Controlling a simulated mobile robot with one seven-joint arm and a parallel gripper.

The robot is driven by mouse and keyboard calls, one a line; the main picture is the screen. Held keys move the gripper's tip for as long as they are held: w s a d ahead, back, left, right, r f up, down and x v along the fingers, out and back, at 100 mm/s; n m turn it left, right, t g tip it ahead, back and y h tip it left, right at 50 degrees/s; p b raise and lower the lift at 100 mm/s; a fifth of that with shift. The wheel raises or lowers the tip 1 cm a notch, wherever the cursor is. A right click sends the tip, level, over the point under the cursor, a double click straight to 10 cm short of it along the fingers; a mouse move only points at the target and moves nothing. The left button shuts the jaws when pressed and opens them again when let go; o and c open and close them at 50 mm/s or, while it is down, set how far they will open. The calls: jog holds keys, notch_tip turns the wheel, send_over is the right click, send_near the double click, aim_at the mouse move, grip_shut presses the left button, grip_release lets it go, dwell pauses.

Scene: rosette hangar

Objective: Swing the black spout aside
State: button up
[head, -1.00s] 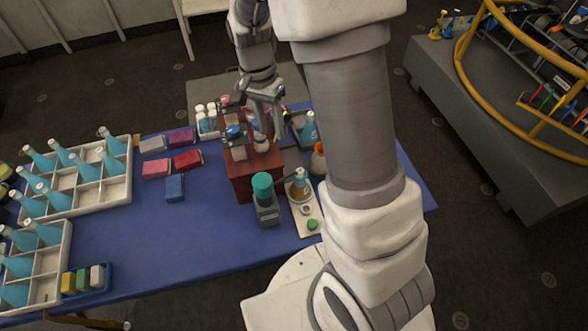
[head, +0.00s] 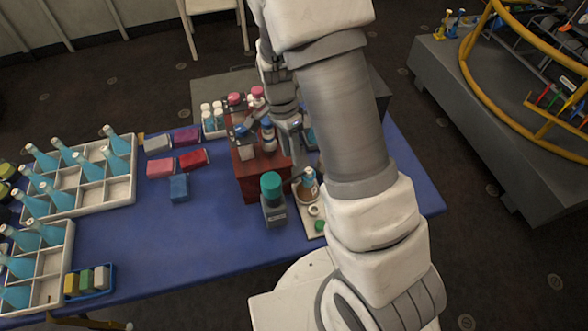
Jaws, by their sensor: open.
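My gripper (head: 294,168) points down beside the red-brown wooden block stand (head: 262,176), just behind a bottle with a pale blue top and brown base (head: 307,184). By the sight of its fingers it is empty, but they are small and partly overlapped by my arm. The bottle stands on a pale plate (head: 313,226) at the front right of the stand. A dark grey device with a teal cap (head: 271,187) stands to its left. The black spout is too small and crowded to pick out surely; a dark piece by the bottle's neck is near the fingertips.
A blue table (head: 165,238) holds white crates of blue bottles (head: 90,192) at left, several coloured blocks (head: 181,164), and small white-capped bottles (head: 212,117) behind. The table's middle-left front is clear. A grey platform with a yellow rail (head: 450,90) stands at right.

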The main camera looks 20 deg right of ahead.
notch_tip(320, 180, down, 7)
jog(key=s, duration=0.1)
jog(key=shift+d+r, duration=0.15)
jog(key=shift+d, duration=0.1)
jog(key=shift+s, duration=0.1)
grip_shut()
dwell(1.2)
